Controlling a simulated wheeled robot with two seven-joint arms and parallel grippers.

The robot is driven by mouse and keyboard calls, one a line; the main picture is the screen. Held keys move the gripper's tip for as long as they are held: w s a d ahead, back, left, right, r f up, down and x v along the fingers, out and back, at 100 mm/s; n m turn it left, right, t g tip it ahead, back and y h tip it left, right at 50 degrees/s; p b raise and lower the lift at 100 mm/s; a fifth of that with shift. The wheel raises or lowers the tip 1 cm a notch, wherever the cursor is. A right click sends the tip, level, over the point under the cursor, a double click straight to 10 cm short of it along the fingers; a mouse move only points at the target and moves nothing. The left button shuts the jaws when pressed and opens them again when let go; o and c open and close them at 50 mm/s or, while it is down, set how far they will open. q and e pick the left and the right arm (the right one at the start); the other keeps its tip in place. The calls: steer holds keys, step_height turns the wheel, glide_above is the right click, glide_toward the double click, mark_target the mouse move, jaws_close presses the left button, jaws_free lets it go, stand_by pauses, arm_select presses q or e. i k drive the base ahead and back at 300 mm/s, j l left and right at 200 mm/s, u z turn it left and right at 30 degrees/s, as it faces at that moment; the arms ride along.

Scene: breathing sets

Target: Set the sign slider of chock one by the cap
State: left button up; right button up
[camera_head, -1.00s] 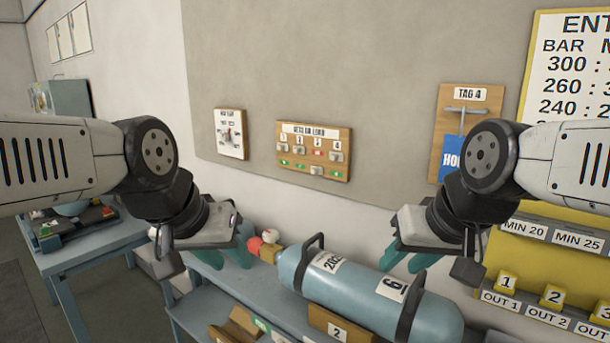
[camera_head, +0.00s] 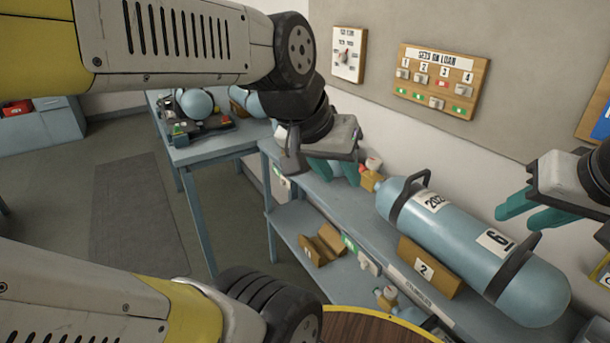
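My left gripper (camera_head: 336,171) has teal fingers set apart and empty, above the left end of the upper shelf. My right gripper (camera_head: 533,211) also has its fingers apart, in the air right of the blue cylinder (camera_head: 460,232). The cylinder, marked 6, lies over a wooden chock (camera_head: 427,268) numbered 2.
A SETS ON LOAN board (camera_head: 438,53) with several sliders and a smaller board (camera_head: 349,52) hang on the wall. A blue table (camera_head: 225,146) at the left bears breathing sets. The floor (camera_head: 120,210) there is clear. A round wooden top edge (camera_head: 370,325) is in front.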

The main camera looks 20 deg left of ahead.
mark_target(283, 181)
steer(key=j+u, duration=0.1)
steer(key=u, duration=0.75)
